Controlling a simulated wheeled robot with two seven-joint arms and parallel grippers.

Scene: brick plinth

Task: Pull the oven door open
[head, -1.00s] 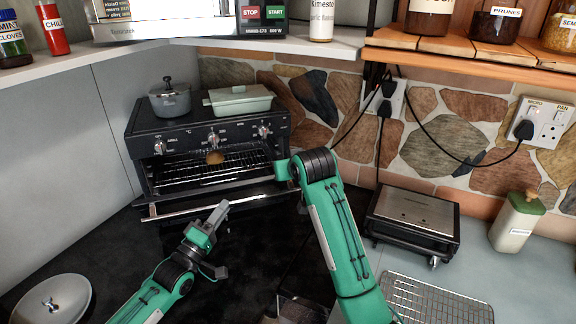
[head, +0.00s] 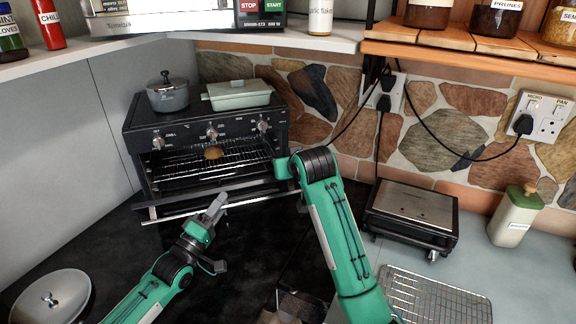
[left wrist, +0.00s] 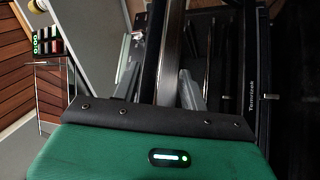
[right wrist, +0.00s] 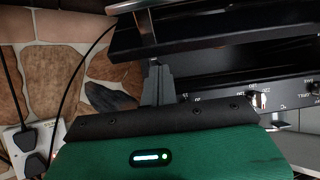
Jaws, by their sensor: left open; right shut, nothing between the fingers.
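The black oven (head: 205,133) stands at the back of the counter. Its front gapes, showing a wire rack (head: 180,166) with a small brown item on it. The oven door (head: 165,206) is tilted down and outward, with a silver handle bar (head: 170,217) along its front edge. My left gripper (head: 217,203) is at the handle's middle. In the left wrist view its open fingers (left wrist: 160,82) lie either side of a dark bar-like edge; contact is unclear. My right gripper's shut, empty fingers (right wrist: 157,82) show near the oven front; the head view hides them behind my arm.
A grey pot (head: 167,93) and a pale green lidded dish (head: 238,94) sit on the oven. A metal-topped grill (head: 412,215) and a wire rack (head: 432,300) lie to the right. A round lid (head: 50,300) is at front left. A shelf (head: 330,38) hangs above.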

